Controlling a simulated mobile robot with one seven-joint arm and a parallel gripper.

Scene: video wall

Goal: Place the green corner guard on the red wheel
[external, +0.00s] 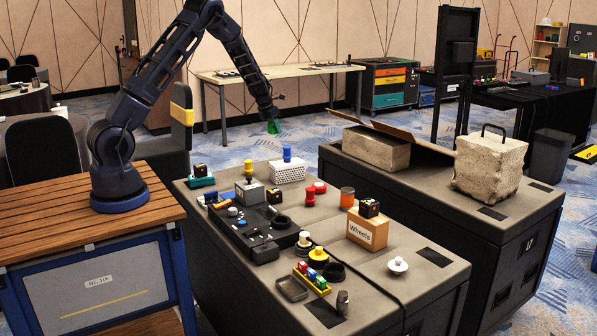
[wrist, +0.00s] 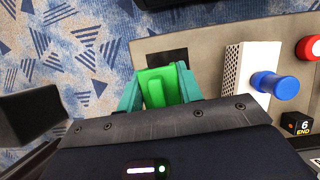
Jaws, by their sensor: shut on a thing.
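My gripper (external: 273,121) is shut on the bright green corner guard (external: 273,128) and holds it in the air, above and beyond the far edge of the grey case top. In the wrist view the corner guard (wrist: 157,86) sits between the teal fingers; its lower part is hidden by the gripper body. A low round red piece (external: 319,187), which looks like the red wheel, lies on the case, with an upright red knob (external: 310,197) beside it. A red part (wrist: 309,47) shows at the right edge of the wrist view; I cannot tell which of the two it is.
A white perforated block (external: 290,174) with a blue knob (external: 287,155) stands near the case's far edge. A black tray (external: 238,238), a "Wheels" box (external: 367,230) and small parts crowd the case top (external: 425,290).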

